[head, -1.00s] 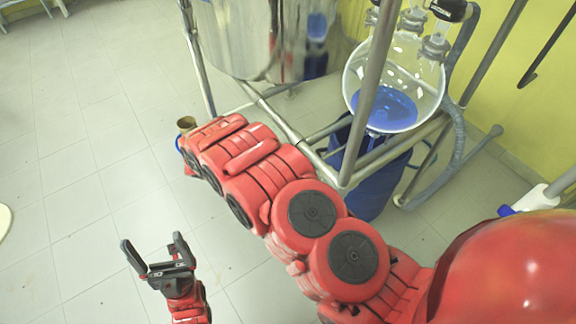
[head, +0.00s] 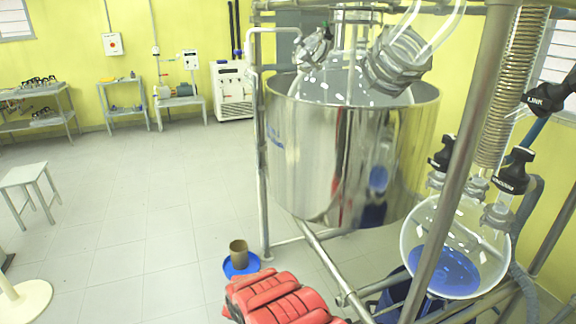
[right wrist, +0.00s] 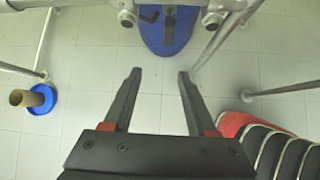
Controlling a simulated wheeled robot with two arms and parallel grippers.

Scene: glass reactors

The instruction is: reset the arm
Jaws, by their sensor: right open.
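My right gripper (right wrist: 159,74) shows in the right wrist view. Its two dark fingers are spread apart, with only pale floor tiles between them. It is open and empty. No gripper shows in the head view. My left gripper is out of sight in both current views.
A steel vessel (head: 330,150) and a round glass flask (head: 455,250) with blue liquid hang in a metal pipe frame (head: 262,180). A brown cup (head: 238,253) stands on a blue base. A blue bin (right wrist: 165,35) lies ahead of the fingers.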

